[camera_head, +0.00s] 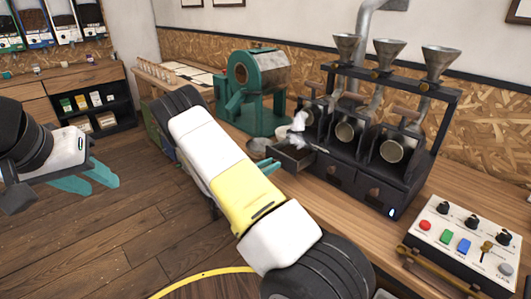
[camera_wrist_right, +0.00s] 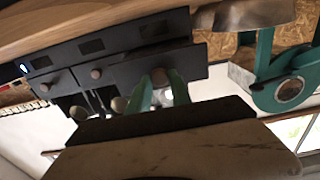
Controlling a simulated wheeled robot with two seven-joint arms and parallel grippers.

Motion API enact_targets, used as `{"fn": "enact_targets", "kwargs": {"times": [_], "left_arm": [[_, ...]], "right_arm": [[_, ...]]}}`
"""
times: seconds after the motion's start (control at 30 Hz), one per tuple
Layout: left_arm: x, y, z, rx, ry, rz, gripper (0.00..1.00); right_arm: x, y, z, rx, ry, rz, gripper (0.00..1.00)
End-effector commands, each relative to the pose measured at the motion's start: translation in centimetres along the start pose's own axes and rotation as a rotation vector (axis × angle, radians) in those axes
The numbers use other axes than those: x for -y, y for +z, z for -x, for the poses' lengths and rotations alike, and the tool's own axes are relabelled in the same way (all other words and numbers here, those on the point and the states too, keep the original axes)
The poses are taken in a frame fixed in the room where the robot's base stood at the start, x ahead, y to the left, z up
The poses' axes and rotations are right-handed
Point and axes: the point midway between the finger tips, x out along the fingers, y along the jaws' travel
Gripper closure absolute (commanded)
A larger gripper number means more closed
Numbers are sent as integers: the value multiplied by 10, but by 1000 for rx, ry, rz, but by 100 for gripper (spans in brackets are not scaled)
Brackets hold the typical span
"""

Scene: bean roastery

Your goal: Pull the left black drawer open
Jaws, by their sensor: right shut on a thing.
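The left black drawer (camera_head: 293,159) is at the left end of the black three-funnel machine (camera_head: 350,160). It stands pulled out from the front, its dark inside showing. My right gripper (camera_head: 268,167) is at its front, mostly hidden behind my right arm in the head view. In the right wrist view, which looks upside down, my right gripper's teal fingers (camera_wrist_right: 160,80) are closed on the knob of the left drawer (camera_wrist_right: 205,60); the knob is mostly hidden between them. My left gripper (camera_head: 104,187) is open and empty over the floor, far from the machine.
The other drawers (camera_head: 340,174) sit flush with the machine front. A teal roaster (camera_head: 258,85) stands left of it on the wooden counter (camera_head: 330,215). A control box (camera_head: 465,240) with coloured buttons is at the right. White wisps (camera_head: 298,125) hang above the drawer. Floor at left is clear.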

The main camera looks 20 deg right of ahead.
Motion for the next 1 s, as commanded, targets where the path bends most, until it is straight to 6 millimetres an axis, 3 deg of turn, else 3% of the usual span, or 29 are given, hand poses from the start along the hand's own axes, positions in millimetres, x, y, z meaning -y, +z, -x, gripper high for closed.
{"fn": "enact_targets", "kwargs": {"times": [0.37, 0.4, 0.47, 0.8, 1.0], "left_arm": [[0, 0, 0, 0, 0, 0, 64], [0, 0, 0, 0, 0, 0, 64], [0, 0, 0, 0, 0, 0, 64], [0, 0, 0, 0, 0, 0, 64], [0, 0, 0, 0, 0, 0, 64]], "right_arm": [[0, 0, 7, 1, -2, 0, 100], [0, 0, 7, 2, -1, 0, 67], [0, 0, 7, 1, -1, 0, 56], [0, 0, 8, 0, -1, 0, 55], [1, 0, 34, 2, -4, 1, 55]]}}
